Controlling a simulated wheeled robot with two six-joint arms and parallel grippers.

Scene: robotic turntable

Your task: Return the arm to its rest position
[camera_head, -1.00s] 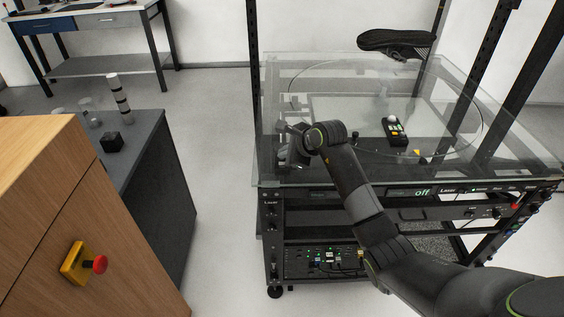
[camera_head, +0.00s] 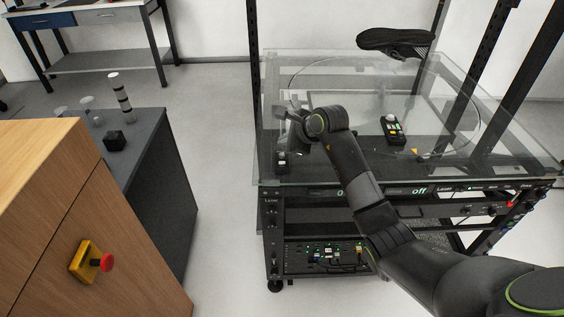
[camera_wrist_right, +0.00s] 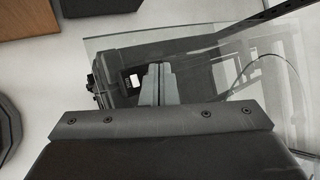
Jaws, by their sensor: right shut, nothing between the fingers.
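My right arm comes in from the lower right in the head view and reaches over the left part of the glass-topped turntable rig (camera_head: 350,178). My right gripper (camera_head: 283,112) is at the arm's far end, above the glass near its left edge, partly hidden by the wrist. In the right wrist view the two fingers (camera_wrist_right: 157,84) are together with nothing between them. Below them a dark device with a small white patch (camera_wrist_right: 134,79) shows near the glass edge. My left gripper is not in view.
A handheld controller (camera_head: 393,130) lies on the rig. A dark shoe-like object (camera_head: 396,43) is above its back. Black uprights frame the rig. At left stand a wooden cabinet (camera_head: 50,190) with a red emergency button (camera_head: 107,262) and a dark counter (camera_head: 150,140). Open floor lies between.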

